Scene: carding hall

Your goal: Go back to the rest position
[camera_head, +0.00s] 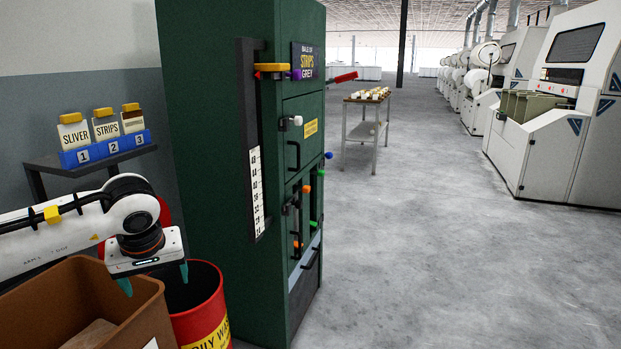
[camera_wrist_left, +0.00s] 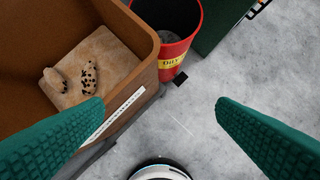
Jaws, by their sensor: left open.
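My left gripper (camera_head: 156,278) comes in from the left in the head view. It hangs fingers-down above the brown bin and the red oily waste can. Its green fingers stand wide apart in the left wrist view (camera_wrist_left: 160,100), with nothing between them. The brown bin (camera_head: 148,302) is at the lower left of the head view; in the left wrist view its rim (camera_wrist_left: 148,65) lies left of centre. Two spotted pale pieces (camera_wrist_left: 88,77) lie on its floor. My right gripper shows in neither view.
The red can (camera_head: 207,320) stands between the bin and the tall green baling cabinet (camera_head: 215,150). A shelf holds a blue rack (camera_head: 105,148) with labelled jars. A small table (camera_head: 366,130) stands farther back. White machines (camera_head: 560,110) line the right. The grey floor in the middle is clear.

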